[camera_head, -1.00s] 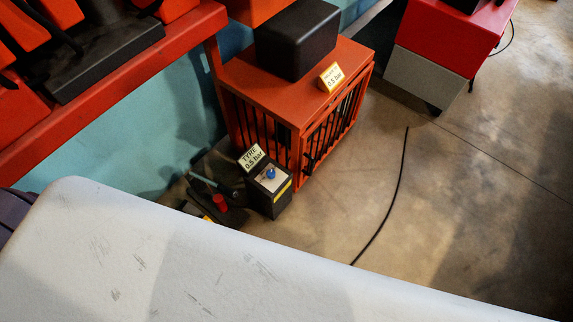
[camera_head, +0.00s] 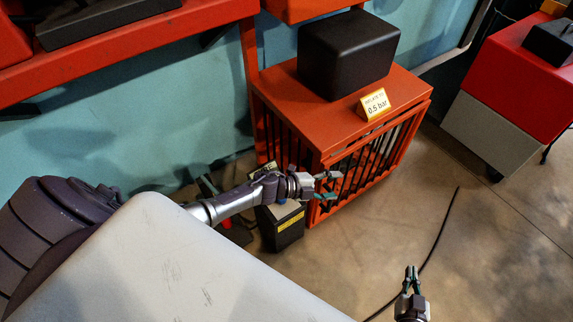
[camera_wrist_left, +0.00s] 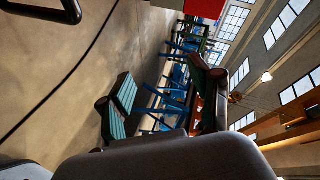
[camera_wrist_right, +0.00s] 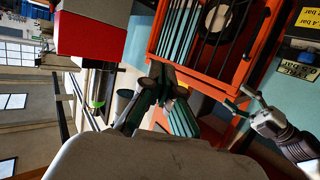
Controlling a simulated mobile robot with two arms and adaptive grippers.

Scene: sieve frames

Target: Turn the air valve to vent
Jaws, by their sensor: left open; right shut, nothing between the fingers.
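A small black box (camera_head: 285,232) with a yellow stripe stands on the floor against the orange cage. My left arm crosses in front of its top, so its light panel and blue knob are mostly hidden. Its tyre label (camera_wrist_right: 298,70) shows in the right wrist view. A red part (camera_head: 226,222) shows low beside the box, partly covered by my arm. My left gripper (camera_head: 331,186) is open and empty, in front of the cage bars, right of the box. My right gripper (camera_head: 411,274) is shut and empty over the floor, at the lower right.
The orange cage (camera_head: 290,90) carries a black block (camera_head: 348,55) and a 0.5 bar sign (camera_head: 375,104). A black hose (camera_head: 440,235) lies on the open floor. A red and grey cabinet (camera_head: 520,75) stands at the right. An orange shelf (camera_head: 130,45) runs along the wall.

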